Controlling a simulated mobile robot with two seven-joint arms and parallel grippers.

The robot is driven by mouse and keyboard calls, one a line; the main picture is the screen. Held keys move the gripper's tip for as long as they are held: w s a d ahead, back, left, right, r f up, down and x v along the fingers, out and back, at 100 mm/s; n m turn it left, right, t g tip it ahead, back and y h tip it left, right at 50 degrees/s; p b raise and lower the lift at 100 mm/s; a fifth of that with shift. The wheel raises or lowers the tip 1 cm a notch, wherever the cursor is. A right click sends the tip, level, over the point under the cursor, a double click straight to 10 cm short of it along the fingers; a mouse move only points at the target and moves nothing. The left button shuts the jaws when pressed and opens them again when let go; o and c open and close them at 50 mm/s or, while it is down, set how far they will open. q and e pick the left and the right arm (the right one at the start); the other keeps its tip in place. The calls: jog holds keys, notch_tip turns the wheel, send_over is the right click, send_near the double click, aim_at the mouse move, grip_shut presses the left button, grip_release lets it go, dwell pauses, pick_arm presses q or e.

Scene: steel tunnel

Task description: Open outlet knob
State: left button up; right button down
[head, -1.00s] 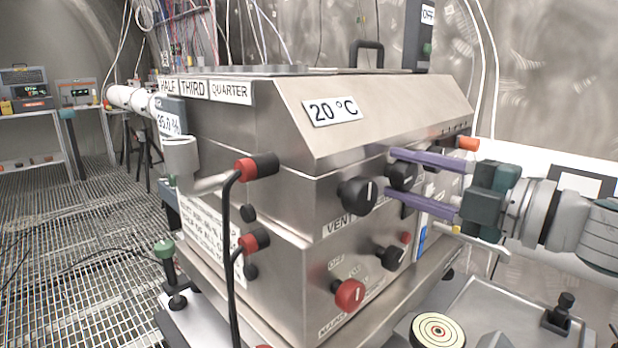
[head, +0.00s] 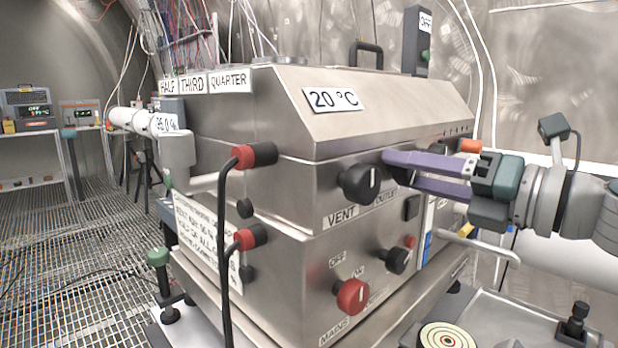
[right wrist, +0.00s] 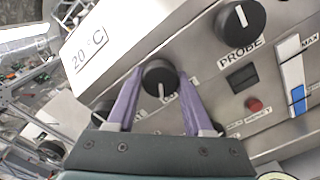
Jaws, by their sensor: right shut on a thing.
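The outlet knob (right wrist: 160,78) is a round black knob with a white line, on the steel front panel. In the right wrist view it sits between the two purple fingers of my right gripper (right wrist: 158,92), its white line pointing down in that picture. In the head view my right gripper (head: 402,170) reaches in from the right, shut on this knob, and its fingers hide most of it. The OUTLET label (head: 386,197) shows just below; in the right wrist view the fingers partly cover it. My left gripper is not in view.
The black vent knob (head: 361,183) is close left of the fingers. A black knob (head: 397,260) and a red knob (head: 351,296) are lower on the panel. The probe knob (right wrist: 240,20) is further along. A metal handle (head: 482,240) sticks out below my right arm.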

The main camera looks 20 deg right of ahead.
jog(key=shift+n+b, duration=0.45)
jog(key=shift+n, duration=0.75)
jog(key=shift+c, duration=1.5)
grip_release()
jog(key=shift+s+d+f, duration=0.1)
jog(key=shift+s+d, duration=0.1)
jog(key=shift+s, duration=0.2)
jog(key=b+v, duration=0.2)
jog(key=v, duration=0.7)
